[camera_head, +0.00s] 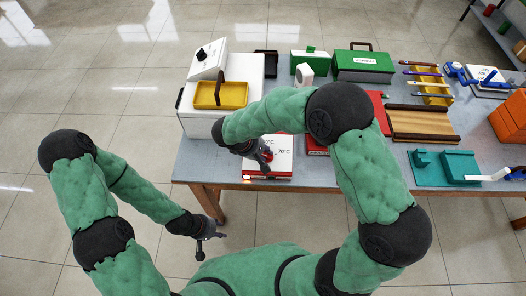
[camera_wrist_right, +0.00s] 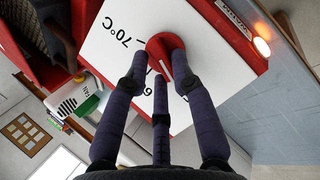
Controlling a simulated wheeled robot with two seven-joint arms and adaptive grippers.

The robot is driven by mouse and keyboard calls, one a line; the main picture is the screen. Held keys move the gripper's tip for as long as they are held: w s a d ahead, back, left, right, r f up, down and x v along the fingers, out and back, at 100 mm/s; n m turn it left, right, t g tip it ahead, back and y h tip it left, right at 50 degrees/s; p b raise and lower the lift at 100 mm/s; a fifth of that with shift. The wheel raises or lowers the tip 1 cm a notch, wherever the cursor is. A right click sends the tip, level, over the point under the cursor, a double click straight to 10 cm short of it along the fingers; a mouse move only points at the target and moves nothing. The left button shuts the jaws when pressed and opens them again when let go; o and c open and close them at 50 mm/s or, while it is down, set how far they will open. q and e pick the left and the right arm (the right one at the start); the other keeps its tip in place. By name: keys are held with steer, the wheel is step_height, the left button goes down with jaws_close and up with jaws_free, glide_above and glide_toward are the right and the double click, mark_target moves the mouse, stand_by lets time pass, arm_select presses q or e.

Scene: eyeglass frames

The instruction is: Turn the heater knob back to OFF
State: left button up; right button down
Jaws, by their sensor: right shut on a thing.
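The heater (camera_head: 281,171) is a box with a white top and red sides at the table's front edge. Its top (camera_wrist_right: 105,45) shows a "70°C" mark and a partly hidden mark starting with 6. The round red knob (camera_wrist_right: 163,44) has a pale pointer line, partly between the fingers; the mark it points at is hidden. My right gripper (camera_head: 262,158) is over the heater, its fingers (camera_wrist_right: 160,75) shut on the knob from opposite sides. An orange lamp (camera_wrist_right: 262,47) glows on the heater's red side. My left gripper (camera_head: 211,243) is open and empty, low in front of the table.
A white box with a yellow tray (camera_head: 221,95) stands left of the heater. A green box (camera_head: 362,68) and a wooden tray (camera_head: 424,122) lie behind and to the right. A teal block (camera_head: 460,166) is at the right front. My right arm covers the table's middle.

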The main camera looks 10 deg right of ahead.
steer(key=shift+s+d+f, duration=0.15)
steer(key=shift+s+f, duration=0.2)
steer(key=shift+s, duration=0.1)
steer(key=c, duration=1.1)
jaws_free()
steer(key=shift+r, duration=0.1)
steer(key=shift+w+r, duration=0.1)
steer(key=shift+w, duration=0.1)
steer(key=shift+r, duration=0.1)
steer(key=shift+a+r, duration=0.2)
steer(key=shift+r, duration=0.05)
steer(key=v, duration=1.1)
steer(key=shift+a+r, duration=0.1)
steer(key=shift+s, duration=0.1)
